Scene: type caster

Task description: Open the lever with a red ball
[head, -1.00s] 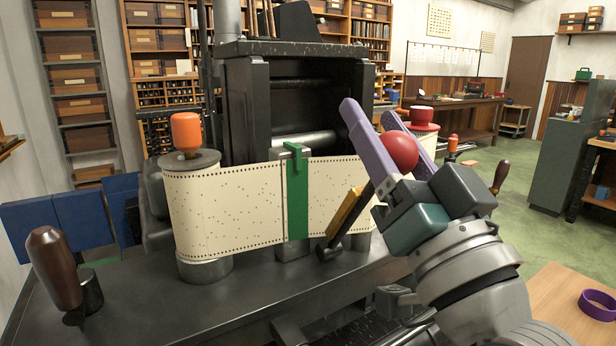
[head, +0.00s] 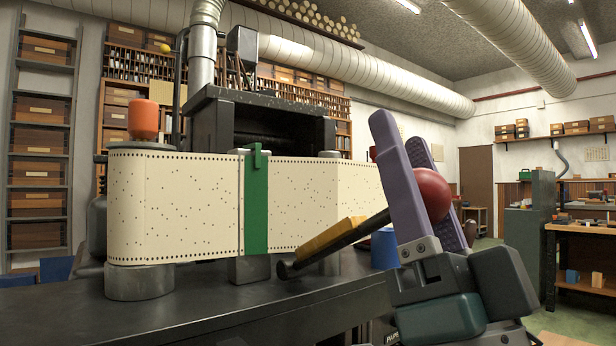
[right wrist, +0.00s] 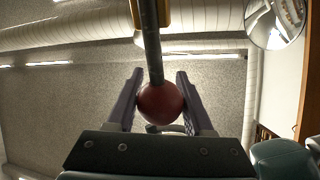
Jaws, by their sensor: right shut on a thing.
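The red ball (head: 433,195) sits at the end of a dark lever rod (head: 362,228). The rod slopes down to the left to its lower end in front of the punched paper band, with a yellow piece (head: 330,237) beside it. My right gripper (head: 400,136) has its purple fingers closed around the ball. In the right wrist view the red ball (right wrist: 160,103) is between the two fingers, touching them, and the rod runs away from it. Part of the ball is hidden behind the near finger in the head view. My left gripper is not in view.
A cream punched paper band (head: 195,200) with a green upright clamp (head: 256,205) stretches across the dark machine table (head: 200,312). An orange knob (head: 143,120) tops the left spool. A blue object (head: 384,248) is behind the rod. Shelves line the back wall.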

